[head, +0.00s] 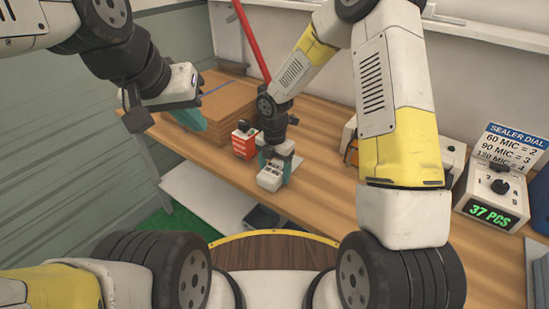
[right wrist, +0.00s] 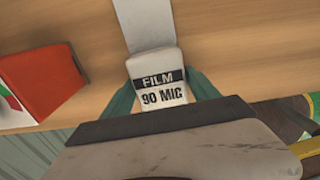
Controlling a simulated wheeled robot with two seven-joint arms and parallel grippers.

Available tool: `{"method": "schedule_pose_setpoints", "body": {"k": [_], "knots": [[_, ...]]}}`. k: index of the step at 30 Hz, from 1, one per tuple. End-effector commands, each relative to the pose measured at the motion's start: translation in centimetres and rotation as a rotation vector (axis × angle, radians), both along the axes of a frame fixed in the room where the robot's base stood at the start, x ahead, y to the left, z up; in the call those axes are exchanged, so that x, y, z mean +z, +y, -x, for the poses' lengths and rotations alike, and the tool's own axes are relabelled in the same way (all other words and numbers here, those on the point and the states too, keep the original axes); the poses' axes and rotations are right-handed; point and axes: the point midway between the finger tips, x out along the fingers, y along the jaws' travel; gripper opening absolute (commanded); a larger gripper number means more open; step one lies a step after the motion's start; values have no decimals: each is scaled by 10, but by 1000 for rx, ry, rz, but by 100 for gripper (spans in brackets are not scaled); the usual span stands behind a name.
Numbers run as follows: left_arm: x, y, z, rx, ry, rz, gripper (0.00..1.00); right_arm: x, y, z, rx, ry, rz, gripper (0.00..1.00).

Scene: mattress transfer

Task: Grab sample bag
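A small white block or packet, which I take to be the sample bag (right wrist: 157,85), carries a black band reading "FILM" and the text "90 MIC" in the right wrist view. It also shows near the front edge of the wooden table in the head view (head: 270,179). My right gripper (head: 279,168) points down at it, its teal fingers on both sides of it. Whether they press on it or it is lifted is unclear. My left gripper (head: 190,117) is at the left, in front of the brown cardboard stack; its finger gap is hidden.
The brown cardboard stack (head: 222,102) lies at the table's left. A red and white box (head: 243,141) stands just left of my right gripper. A sealer dial unit (head: 495,198) reading "37 PCS" stands at the right. The table (head: 318,185) is bare right of my right gripper.

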Motion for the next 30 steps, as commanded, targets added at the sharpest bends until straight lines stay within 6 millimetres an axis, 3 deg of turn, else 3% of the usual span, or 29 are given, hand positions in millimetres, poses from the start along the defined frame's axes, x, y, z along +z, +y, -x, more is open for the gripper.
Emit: {"method": "schedule_pose_setpoints", "body": {"k": [1,7,17,26,30], "knots": [[0,0,0,0,0,0,0,0,0,0,0,0,0,58],[0,0,0,0,0,0,0,0,0,0,0,0,0,18],[0,0,0,0,0,0,0,3,0,-1,-1,-2,-1,18],[0,0,0,0,0,0,0,35,0,-1,-2,-3,-1,18],[0,0,0,0,0,0,0,39,2,27,3,1,1,18]]}}
